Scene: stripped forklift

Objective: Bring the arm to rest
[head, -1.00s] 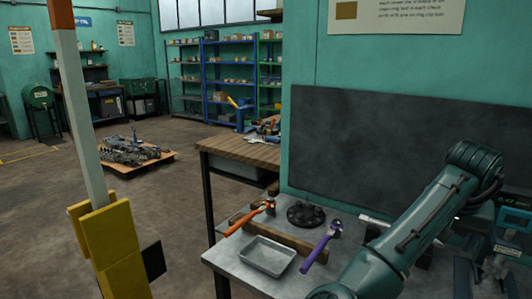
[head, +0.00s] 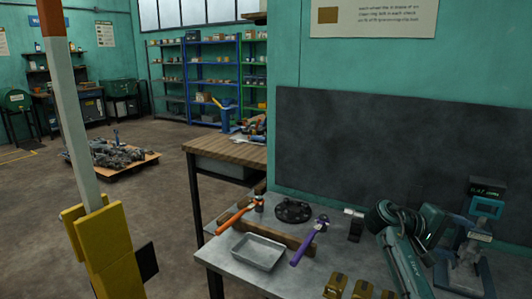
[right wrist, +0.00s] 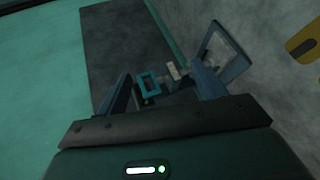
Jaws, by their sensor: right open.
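My right arm (head: 402,262) is folded low at the right of the workbench in the head view, its links close together. Its gripper is hard to make out there. In the right wrist view the right gripper (right wrist: 162,76) has its two fingers spread apart with nothing held between them. A small teal-framed device (right wrist: 148,84) shows in the gap beyond the fingers, apart from them as far as I can tell. My left gripper is not in view.
The grey workbench (head: 225,262) holds a metal tray (head: 258,251), an orange-handled tool (head: 235,217), a purple-handled tool (head: 308,242), a black disc (head: 293,211) and small yellow-brown boxes (head: 336,285). A grey device (head: 465,265) stands at right. A yellow-based post (head: 108,250) stands at left.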

